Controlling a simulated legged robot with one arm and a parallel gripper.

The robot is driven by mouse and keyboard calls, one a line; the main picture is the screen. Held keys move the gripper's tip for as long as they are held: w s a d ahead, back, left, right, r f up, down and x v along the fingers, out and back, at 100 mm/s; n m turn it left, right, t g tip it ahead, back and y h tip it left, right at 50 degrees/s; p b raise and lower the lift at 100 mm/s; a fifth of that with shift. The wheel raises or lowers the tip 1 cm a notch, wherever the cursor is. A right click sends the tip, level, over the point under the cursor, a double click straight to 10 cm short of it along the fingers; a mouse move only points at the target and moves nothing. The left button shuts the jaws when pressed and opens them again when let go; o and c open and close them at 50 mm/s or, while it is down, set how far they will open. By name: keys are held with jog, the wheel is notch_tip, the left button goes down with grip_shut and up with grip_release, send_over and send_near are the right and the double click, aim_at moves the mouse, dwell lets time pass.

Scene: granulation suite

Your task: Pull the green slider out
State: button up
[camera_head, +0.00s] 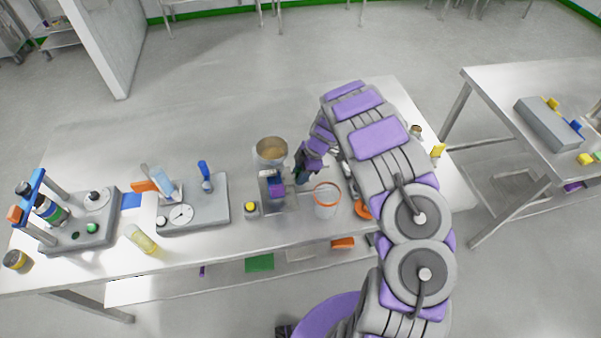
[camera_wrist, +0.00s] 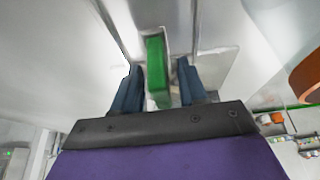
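The green slider (camera_wrist: 157,72) is a narrow upright bar in a pale metal housing in the wrist view. My gripper (camera_wrist: 159,67) has one dark blue finger on each side of it, with a visible gap at each side, so it is open around the slider. In the head view my gripper (camera_head: 302,172) is low over the table, just right of a small grey device (camera_head: 273,203) with a blue and purple part. I cannot clearly make out the slider in the head view, where my gripper and arm cover that spot.
A clear cup with an orange rim (camera_head: 326,209) stands close in front of my gripper. A dial unit (camera_head: 212,210) stands farther left. The table's back left is clear.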

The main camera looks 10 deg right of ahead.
jog(key=shift+a, duration=0.2)
grip_shut()
